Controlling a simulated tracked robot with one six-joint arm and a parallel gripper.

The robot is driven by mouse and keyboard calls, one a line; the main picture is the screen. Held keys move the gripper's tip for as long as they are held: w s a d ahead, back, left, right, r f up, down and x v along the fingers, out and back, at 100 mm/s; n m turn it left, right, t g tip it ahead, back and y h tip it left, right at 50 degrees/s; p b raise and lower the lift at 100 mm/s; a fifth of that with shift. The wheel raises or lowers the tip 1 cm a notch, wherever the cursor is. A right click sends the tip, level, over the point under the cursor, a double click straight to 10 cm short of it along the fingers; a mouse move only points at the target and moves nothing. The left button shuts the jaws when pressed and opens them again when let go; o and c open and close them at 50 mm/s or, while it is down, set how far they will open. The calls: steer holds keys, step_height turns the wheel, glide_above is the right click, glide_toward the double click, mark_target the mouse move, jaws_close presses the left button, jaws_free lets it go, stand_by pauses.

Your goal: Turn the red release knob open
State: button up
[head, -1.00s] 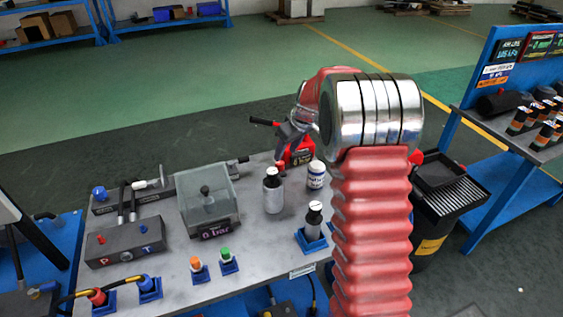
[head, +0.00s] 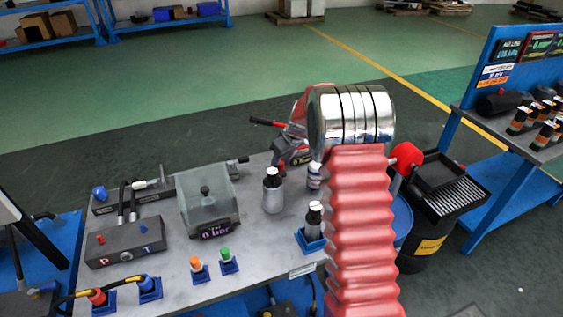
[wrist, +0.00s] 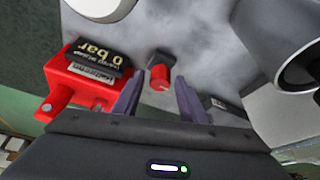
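The red release knob (wrist: 160,76) shows in the wrist view as a small red cylinder on a dark mount. Beside it on the left is a red pump body (wrist: 75,92) with a black display (wrist: 96,57) reading 0 bar. My gripper (wrist: 159,81) is open, with its two dark fingers apart, one on each side of the knob in the picture. I see no clear contact, and cannot tell whether the tips reach around it in depth. In the head view, the pump (head: 291,152) is partly covered by my arm, and the knob cannot be made out.
A white bottle (head: 315,178) is mostly behind my arm. A black bin (head: 428,245) stands to the right.

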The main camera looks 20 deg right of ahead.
steer(key=c, duration=0.8)
steer(key=shift+c, duration=0.2)
steer(key=shift+m, duration=0.6)
steer(key=shift+a+m+h, duration=0.2)
steer(key=shift+m+h, duration=0.6)
steer(key=shift+m, duration=0.8)
steer(key=shift+a+m+h, duration=0.15)
steer(key=shift+m+h, duration=0.75)
steer(key=shift+m, duration=1.7)
steer(key=o, duration=1.1)
steer(key=shift+c, duration=0.2)
